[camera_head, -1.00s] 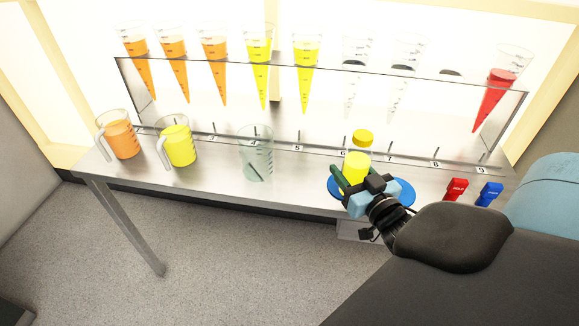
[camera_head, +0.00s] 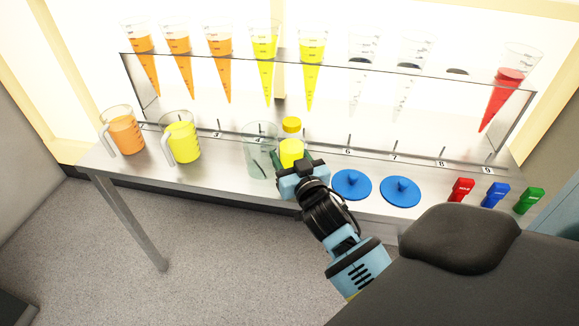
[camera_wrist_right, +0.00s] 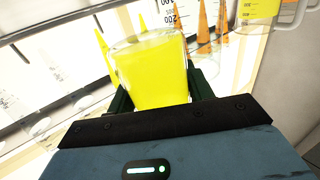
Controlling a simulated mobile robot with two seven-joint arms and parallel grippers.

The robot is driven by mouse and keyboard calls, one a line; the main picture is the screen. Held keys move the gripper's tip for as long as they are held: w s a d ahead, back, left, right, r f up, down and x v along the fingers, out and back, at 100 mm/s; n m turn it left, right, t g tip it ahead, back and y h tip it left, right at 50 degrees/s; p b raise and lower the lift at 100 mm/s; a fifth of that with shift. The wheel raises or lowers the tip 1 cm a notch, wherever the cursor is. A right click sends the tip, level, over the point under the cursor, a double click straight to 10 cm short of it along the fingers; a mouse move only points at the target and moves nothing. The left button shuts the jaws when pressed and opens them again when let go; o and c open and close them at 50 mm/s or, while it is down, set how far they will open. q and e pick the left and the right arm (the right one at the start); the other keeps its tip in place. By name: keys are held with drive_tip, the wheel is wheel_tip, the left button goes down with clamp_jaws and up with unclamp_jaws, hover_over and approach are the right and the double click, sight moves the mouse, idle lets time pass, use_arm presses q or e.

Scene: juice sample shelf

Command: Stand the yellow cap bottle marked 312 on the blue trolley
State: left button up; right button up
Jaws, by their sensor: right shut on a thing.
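The yellow cap bottle (camera_head: 291,148) with yellow liquid is upright in my right gripper (camera_head: 289,164), in front of the rack. My right gripper is shut on its body, and the arm comes in from the lower right. In the right wrist view the yellow bottle (camera_wrist_right: 152,72) fills the space between the dark fingers (camera_wrist_right: 162,95). Its marking cannot be read, and I cannot tell whether its base touches the bench. I cannot make out the blue trolley in these frames. My left gripper is not in view.
An empty clear beaker (camera_head: 260,152) stands close left of the bottle. Two blue knobbed discs (camera_head: 352,186) lie to its right. Red, blue and green tags (camera_head: 496,194) are at the bench's right end. Orange (camera_head: 124,134) and yellow (camera_head: 182,143) jugs stand left. Filled cones hang behind.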

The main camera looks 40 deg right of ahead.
wheel_tip(320, 180, down, 3)
drive_tip(key=shift+r+b, duration=0.1)
drive_tip(key=shift+b, duration=0.3)
drive_tip(key=shift+f, duration=0.35)
drive_tip(key=o, duration=1.1)
drive_tip(key=shift+f, duration=0.15)
drive_tip(key=shift+o, duration=0.2)
drive_tip(key=shift+r, duration=0.2)
drive_tip(key=shift+s+f, duration=0.1)
